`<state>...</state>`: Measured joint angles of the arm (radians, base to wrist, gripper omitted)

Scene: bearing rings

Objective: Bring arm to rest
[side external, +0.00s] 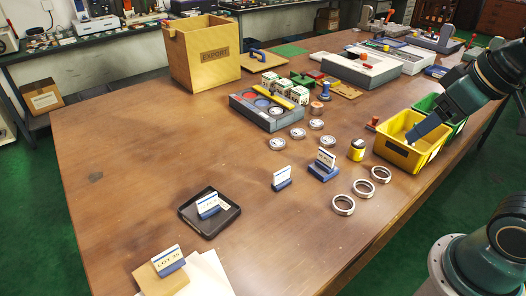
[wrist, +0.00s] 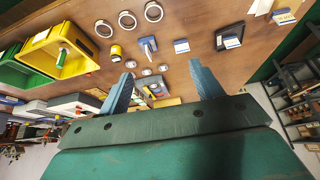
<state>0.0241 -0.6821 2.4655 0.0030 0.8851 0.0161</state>
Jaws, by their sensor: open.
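My gripper (side external: 414,138) is at the right in the side view, with its fingers pointing down-left in front of the yellow bin (side external: 383,149). I cannot tell from this view how high above the bin it is. In the wrist view the two blue-grey fingers of my gripper (wrist: 162,76) are spread wide, with nothing held between them. Three silver bearing rings lie flat in a row on the table: a near ring (side external: 343,213), a middle ring (side external: 363,195) and a far ring (side external: 381,180). They also show at the top of the wrist view.
A green bin (side external: 458,126) stands behind the yellow bin. A wooden export box (side external: 205,68), a grey compartment tray (side external: 250,118), a yellow pot (side external: 357,150) and a black tray (side external: 187,213) stand on the table.

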